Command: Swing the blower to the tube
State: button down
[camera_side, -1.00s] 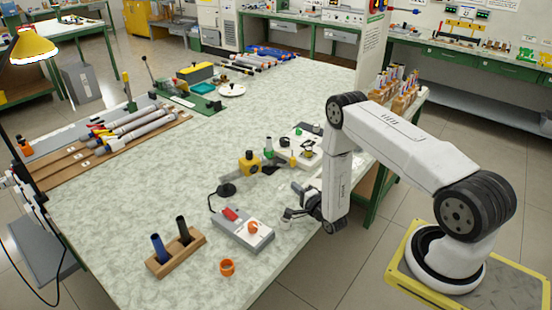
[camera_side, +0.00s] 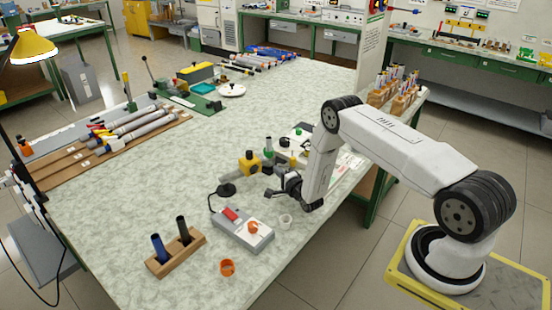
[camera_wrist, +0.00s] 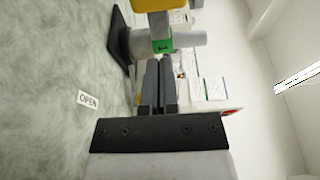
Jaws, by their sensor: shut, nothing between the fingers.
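What I take to be the blower (camera_side: 250,163) is a yellow body on the bench, with a black round base (camera_side: 227,190) beside it. In the wrist view its yellow part (camera_wrist: 160,5) is cut off at the top, above a grey cylinder with a green label (camera_wrist: 163,45). My gripper (camera_side: 271,193) is shut and empty, right of the black base, its fingers (camera_wrist: 160,65) pointing towards the grey cylinder. I cannot tell whether they touch it. A blue tube (camera_side: 159,248) and a dark tube (camera_side: 183,230) stand in a wooden block; which tube is meant is unclear.
A grey control box (camera_side: 243,233) with a red switch sits in front, cabled to the black base. A white cup (camera_side: 285,221) and an orange ring (camera_side: 227,267) stand nearby. An OPEN label (camera_wrist: 88,100) lies on the bench.

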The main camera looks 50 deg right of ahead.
jog(key=shift+x, duration=1.9)
jog(key=shift+w, duration=0.15)
jog(key=shift+w+d, duration=0.55)
jog(key=shift+w, duration=0.35)
jog(key=shift+s, duration=0.2)
jog(key=shift+s+d+v, duration=0.1)
jog(key=shift+d+v, duration=0.15)
jog(key=shift+v, duration=2)
jog(key=shift+s+d+v, duration=0.1)
jog(key=shift+d+v, duration=0.2)
jog(key=shift+v, duration=2)
jog(key=shift+s+d+v, duration=0.1)
jog(key=shift+d+v, duration=0.15)
jog(key=shift+v, duration=2)
jog(key=shift+w, duration=0.15)
